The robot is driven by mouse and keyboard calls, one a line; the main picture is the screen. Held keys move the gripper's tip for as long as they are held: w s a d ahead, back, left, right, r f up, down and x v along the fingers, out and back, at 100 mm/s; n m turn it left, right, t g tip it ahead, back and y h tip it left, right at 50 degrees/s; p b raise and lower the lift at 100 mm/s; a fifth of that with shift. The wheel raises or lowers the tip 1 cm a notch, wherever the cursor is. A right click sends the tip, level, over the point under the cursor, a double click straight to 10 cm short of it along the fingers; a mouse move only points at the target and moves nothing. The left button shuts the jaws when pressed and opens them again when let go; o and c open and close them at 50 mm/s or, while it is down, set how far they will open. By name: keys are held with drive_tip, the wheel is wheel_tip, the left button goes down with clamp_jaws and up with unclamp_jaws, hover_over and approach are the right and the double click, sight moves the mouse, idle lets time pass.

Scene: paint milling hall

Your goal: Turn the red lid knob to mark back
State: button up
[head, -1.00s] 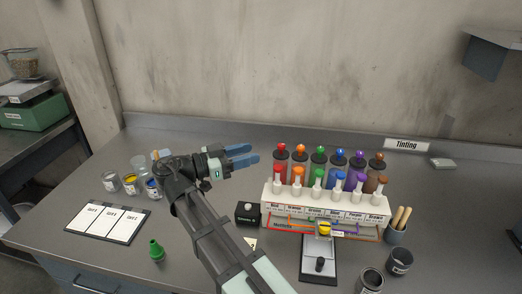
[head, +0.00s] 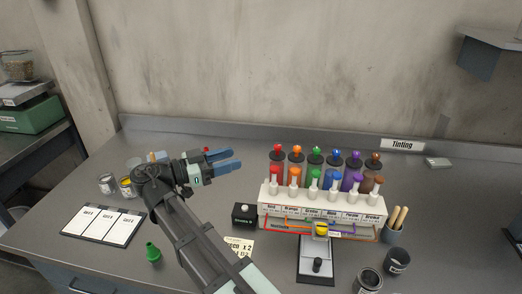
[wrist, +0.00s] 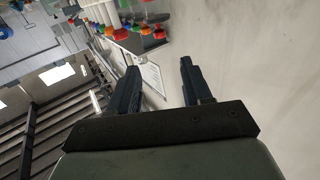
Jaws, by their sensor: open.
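The red lid knob (head: 278,149) tops the leftmost canister in the back row of the tinting rack (head: 330,208), in the head view. Coloured knobs show at that view's top, but which is the red lid knob I cannot tell. The position marks are too small to read.
Orange, green, blue, purple and brown knobs stand right of the red one.

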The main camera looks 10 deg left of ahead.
sight(272, 158)
drive_tip(key=x, duration=1.3)
drive_tip(key=shift+w+d, duration=0.15)
drive_tip(key=shift+w, duration=0.05)
drive_tip(key=shift+c, duration=0.4)
clamp_jaws()
